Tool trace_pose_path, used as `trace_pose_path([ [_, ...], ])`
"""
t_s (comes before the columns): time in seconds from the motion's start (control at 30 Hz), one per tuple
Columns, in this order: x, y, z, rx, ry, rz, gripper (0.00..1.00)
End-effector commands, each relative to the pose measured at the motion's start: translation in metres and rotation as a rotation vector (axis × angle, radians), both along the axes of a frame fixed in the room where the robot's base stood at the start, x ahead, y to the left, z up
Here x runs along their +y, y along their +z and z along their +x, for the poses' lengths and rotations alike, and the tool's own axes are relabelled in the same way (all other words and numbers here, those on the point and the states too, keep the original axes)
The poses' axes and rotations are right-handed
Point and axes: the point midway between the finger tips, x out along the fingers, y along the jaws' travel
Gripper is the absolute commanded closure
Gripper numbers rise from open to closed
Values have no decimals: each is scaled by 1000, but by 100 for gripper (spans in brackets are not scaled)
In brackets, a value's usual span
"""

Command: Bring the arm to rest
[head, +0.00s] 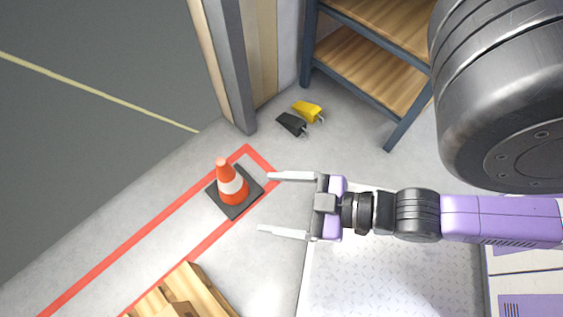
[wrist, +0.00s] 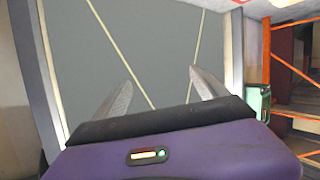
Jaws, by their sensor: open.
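My gripper (head: 265,205) is in the middle of the head view, its two pale fingers spread wide and pointing left. Nothing is between the fingers. My purple and black arm stretches in from the right. In the wrist view my gripper (wrist: 160,88) also shows open and empty, its fingers pointing toward a grey floor area beyond a door frame. An orange and white cone (head: 228,180) on a dark square base stands on the floor to the left of the fingers in the head view.
A blue-framed shelf (head: 370,65) with wooden boards stands at the upper right. Yellow (head: 307,111) and black (head: 291,124) items lie on the floor by it. A wooden pallet (head: 180,292) lies at the lower left. Orange racking (wrist: 292,65) shows right in the wrist view.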

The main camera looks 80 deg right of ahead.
Motion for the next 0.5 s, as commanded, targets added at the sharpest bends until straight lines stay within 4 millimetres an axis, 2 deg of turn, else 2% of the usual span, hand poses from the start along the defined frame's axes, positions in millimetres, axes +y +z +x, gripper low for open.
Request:
trace_pose_path([
  [0.03, 2, 13, -5, -20, -8, 42, 17],
  [0.1, 4, 26, -8, -46, -16, 87, 17],
  [0.17, 5, 32, -9, -58, -20, 110, 17],
  [0.5, 5, 35, -9, -64, -23, 120, 17],
])
